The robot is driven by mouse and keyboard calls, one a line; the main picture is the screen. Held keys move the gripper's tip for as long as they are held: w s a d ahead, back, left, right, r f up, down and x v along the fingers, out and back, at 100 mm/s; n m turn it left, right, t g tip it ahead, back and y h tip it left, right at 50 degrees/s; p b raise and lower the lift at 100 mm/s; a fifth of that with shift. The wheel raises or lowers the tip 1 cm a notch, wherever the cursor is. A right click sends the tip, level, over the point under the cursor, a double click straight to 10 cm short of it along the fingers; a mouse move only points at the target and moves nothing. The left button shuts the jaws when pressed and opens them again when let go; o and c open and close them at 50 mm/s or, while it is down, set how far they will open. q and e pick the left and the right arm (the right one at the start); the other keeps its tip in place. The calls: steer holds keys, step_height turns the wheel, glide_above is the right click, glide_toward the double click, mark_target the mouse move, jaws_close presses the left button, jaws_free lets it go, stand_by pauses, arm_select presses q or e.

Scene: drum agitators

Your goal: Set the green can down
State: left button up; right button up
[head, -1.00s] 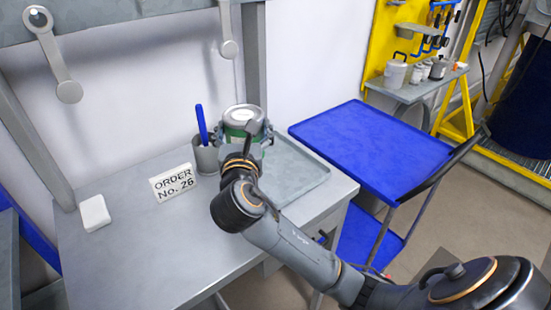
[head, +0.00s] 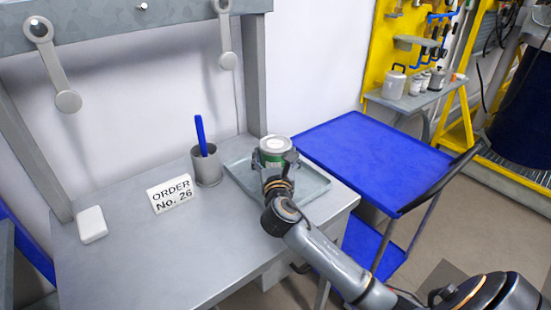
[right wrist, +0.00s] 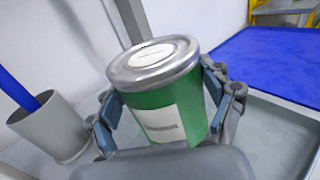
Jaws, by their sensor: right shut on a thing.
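The green can (head: 274,151) has a silver lid and a white label. It stands upright within the grey tray (head: 313,192) on the bench. My right gripper (head: 277,163) is shut on it, with fingers on both sides. In the right wrist view the can (right wrist: 160,95) sits between the blue-grey finger pads of the gripper (right wrist: 166,108). Its base is hidden behind the gripper, so I cannot tell whether it touches the tray. My left gripper is not in view.
A grey cup (head: 207,167) with a blue pen stands left of the tray. An order sign (head: 171,193) and a white block (head: 92,224) sit further left. A blue cart (head: 365,155) stands to the right. The bench front is clear.

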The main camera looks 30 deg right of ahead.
steer(key=shift+f, duration=0.35)
steer(key=shift+f, duration=0.1)
steer(key=o, duration=1.6)
steer(key=shift+f, duration=0.1)
steer(key=v, duration=1.2)
steer(key=shift+b, duration=0.3)
